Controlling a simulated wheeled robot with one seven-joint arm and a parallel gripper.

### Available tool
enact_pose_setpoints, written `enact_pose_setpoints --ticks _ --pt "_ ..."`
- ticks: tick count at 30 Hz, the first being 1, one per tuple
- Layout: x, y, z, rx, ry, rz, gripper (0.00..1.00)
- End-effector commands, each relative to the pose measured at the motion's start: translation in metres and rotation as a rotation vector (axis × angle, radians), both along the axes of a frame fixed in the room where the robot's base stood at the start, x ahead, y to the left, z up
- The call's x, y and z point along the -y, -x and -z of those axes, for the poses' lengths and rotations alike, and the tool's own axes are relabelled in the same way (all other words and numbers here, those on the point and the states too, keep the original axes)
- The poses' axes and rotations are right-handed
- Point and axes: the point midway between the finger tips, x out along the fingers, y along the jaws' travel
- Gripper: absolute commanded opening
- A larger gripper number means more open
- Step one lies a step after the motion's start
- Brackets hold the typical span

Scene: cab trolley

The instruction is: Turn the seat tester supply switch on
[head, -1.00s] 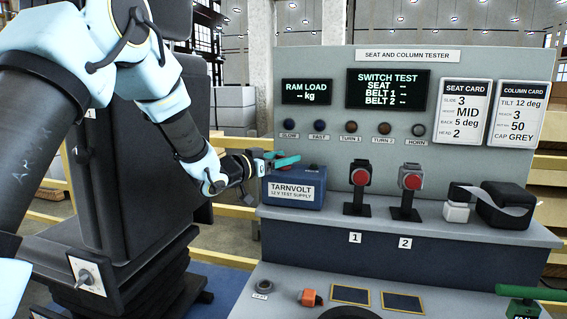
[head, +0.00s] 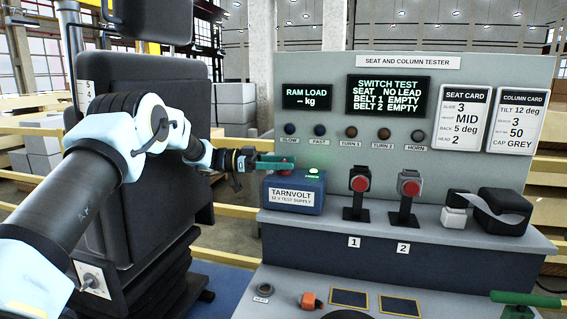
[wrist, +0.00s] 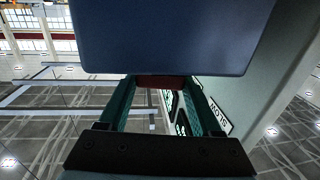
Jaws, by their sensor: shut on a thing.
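The blue Tarnvolt 12 V test supply (head: 306,199) stands on the left of the tester's ledge. A green lamp (head: 314,171) on its top is lit. My gripper (head: 288,164) is at the top left of the supply, its green fingers shut on the red supply switch (wrist: 160,81). In the wrist view the fingers lie either side of the switch, beside the blue box (wrist: 175,35). The fingers hide most of the switch in the head view. The switch test display (head: 388,96) reads seat no lead, belt 1 empty, belt 2 empty.
Two red-buttoned buckle stands (head: 359,184) (head: 409,184) are right of the supply, with a black webbing unit (head: 503,210) beyond. The tester's panel (head: 460,170) rises behind the ledge. A black seat (head: 150,70) is at the left, behind my arm.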

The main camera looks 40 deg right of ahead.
Motion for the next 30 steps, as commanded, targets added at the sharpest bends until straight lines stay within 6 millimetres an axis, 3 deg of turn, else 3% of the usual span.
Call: enact_pose_setpoints --ticks 12,28,29,30 --pt "0.0009 0.0008 -0.0007 0.000 0.004 0.139 0.10" --pt "0.0010 0.0014 -0.0022 -0.001 0.004 0.156 0.10" --pt "0.0010 0.0014 -0.0022 -0.001 0.005 0.156 0.68" --pt "0.0010 0.0015 -0.0022 -0.001 0.005 0.156 0.72"
